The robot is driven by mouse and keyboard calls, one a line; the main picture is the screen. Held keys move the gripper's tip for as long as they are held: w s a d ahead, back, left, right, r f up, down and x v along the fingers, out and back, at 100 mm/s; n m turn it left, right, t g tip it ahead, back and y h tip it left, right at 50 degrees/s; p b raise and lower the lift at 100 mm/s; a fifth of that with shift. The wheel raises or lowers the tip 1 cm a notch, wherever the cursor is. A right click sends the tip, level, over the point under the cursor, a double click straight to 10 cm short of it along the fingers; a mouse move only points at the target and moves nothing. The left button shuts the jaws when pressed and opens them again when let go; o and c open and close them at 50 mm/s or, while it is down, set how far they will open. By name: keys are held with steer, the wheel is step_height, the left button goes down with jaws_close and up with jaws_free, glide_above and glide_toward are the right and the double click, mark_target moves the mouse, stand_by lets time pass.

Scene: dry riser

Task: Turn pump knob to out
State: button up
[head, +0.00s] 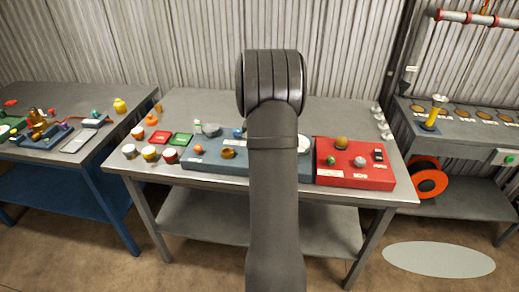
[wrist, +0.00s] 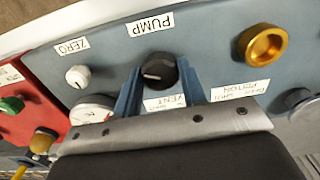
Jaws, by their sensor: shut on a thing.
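The pump knob (wrist: 157,68) is black and round, on the blue-grey panel (wrist: 112,58), below the PUMP label (wrist: 150,24) in the wrist view. A short pale mark on its face lies towards the left. My gripper (wrist: 158,78) has its two blue fingers on either side of the knob and is shut on it. A label reading VENT (wrist: 165,102) sits between the fingers, partly covered; I cannot make out an "out" marking. In the head view my arm hides the knob and gripper; part of the blue-grey panel (head: 213,170) shows on its left.
In the wrist view a gold knob (wrist: 262,45) is to the right, a white knob (wrist: 77,76) and a gauge (wrist: 92,110) to the left. A red panel (head: 355,178) with several controls adjoins in the head view. Several jars stand at the table's left.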

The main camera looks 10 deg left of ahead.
steer(key=n, duration=0.7)
steer(key=shift+r, duration=0.1)
steer(key=n, duration=0.6)
steer(key=shift+w+n, duration=0.1)
steer(key=shift+n, duration=0.3)
steer(key=n, duration=0.4)
steer(key=shift+n, duration=0.3)
steer(key=n, duration=0.4)
steer(key=shift+n, duration=0.3)
steer(key=o, duration=1)
